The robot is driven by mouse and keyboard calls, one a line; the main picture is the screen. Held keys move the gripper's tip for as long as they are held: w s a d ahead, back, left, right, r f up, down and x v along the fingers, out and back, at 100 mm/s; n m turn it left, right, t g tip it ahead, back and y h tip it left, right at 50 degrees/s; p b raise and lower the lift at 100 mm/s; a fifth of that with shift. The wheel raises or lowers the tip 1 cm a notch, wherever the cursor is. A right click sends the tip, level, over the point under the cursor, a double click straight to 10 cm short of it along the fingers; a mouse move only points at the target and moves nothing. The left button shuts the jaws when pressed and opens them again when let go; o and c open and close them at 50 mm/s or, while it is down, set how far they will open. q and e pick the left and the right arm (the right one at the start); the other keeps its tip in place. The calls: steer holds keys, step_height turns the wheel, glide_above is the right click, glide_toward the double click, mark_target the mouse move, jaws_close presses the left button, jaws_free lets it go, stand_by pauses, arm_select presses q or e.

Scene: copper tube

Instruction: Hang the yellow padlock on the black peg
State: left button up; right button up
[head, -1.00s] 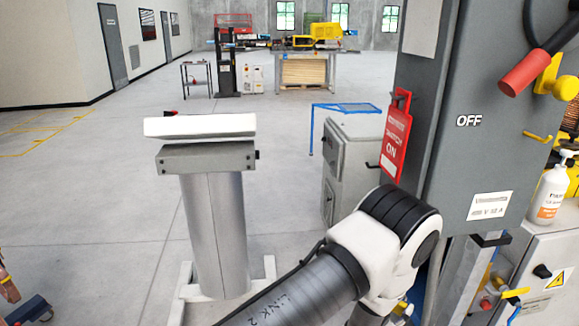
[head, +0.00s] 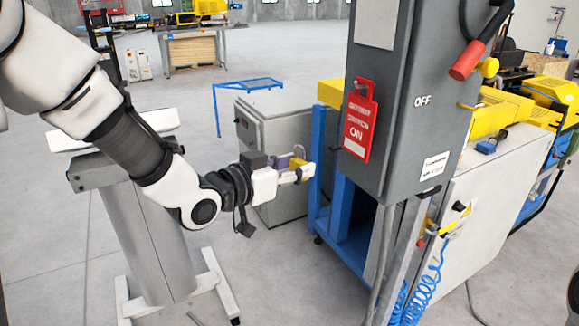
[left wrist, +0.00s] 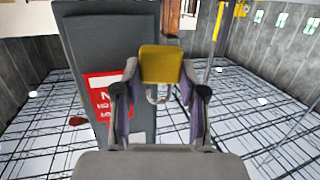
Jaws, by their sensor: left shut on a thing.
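The yellow padlock (head: 298,163) is held at the fingertips of my left gripper (head: 303,171), beside the blue frame left of the grey switch cabinet (head: 430,90). In the left wrist view the padlock's yellow body (left wrist: 162,65) sits between the two fingers of the gripper (left wrist: 162,75), with its grey shackle pointing down in the picture. A short dark part (head: 431,192) sticks out at the cabinet's lower edge; I cannot tell whether it is the black peg. The padlock is apart from it. My right gripper is out of view.
A red tag (head: 358,125) hangs on the cabinet's left side. A blue frame (head: 318,160) and a grey box (head: 270,140) stand near my gripper. Open floor lies at front left.

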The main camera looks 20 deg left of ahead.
arm_select(q)
steer(key=shift+w+d, duration=0.8)
steer(key=shift+d, duration=0.2)
steer(key=shift+w+d+f, duration=0.25)
steer(key=shift+w+d, duration=0.35)
steer(key=shift+w, duration=0.2)
steer(key=shift+w+d+f, duration=0.3)
steer(key=shift+w+d, duration=0.25)
steer(key=shift+w, duration=0.3)
steer(key=shift+w+d+f, duration=0.25)
steer(key=shift+w+d, duration=0.35)
steer(key=shift+w, duration=0.2)
steer(key=o, duration=1.3)
steer(key=shift+s, duration=0.15)
